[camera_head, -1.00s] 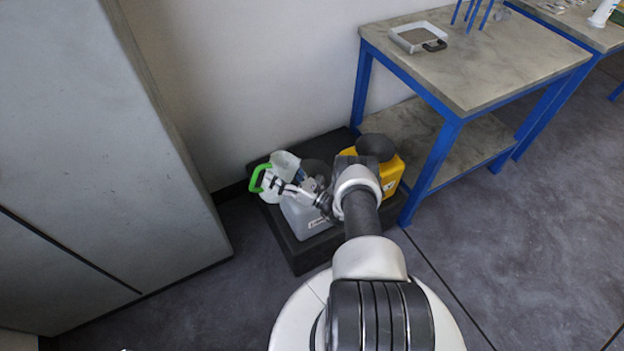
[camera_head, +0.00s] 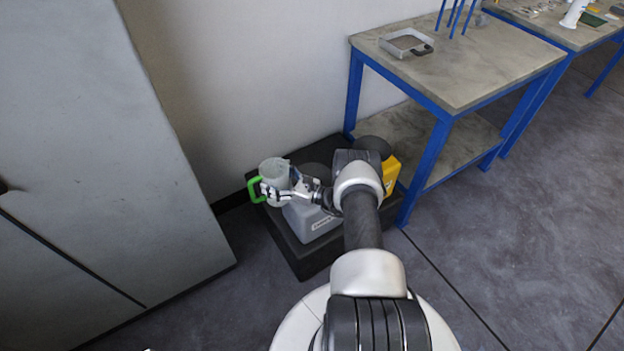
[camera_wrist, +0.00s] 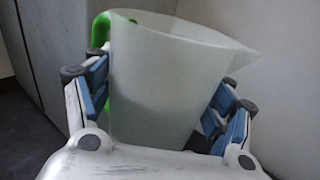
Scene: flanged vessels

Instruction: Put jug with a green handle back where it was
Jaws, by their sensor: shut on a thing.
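The jug (camera_head: 274,172) is pale and translucent, with a green handle (camera_head: 254,190) on its left side. It stands roughly upright at the left end of my arm, above the left part of a black tray (camera_head: 306,262). My gripper (camera_head: 279,193) is shut on the jug. In the wrist view the jug (camera_wrist: 165,85) fills the middle between the two blue-padded fingers, with its spout to the right and the green handle (camera_wrist: 100,30) at upper left. The jug's base is hidden, so I cannot tell whether it touches anything.
A whitish container (camera_head: 312,222) and a yellow container (camera_head: 390,172) stand on the black tray, partly behind my arm. A grey cabinet (camera_head: 90,150) is close on the left, with a wall behind. A blue-legged table (camera_head: 460,65) stands at right. The floor at right is clear.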

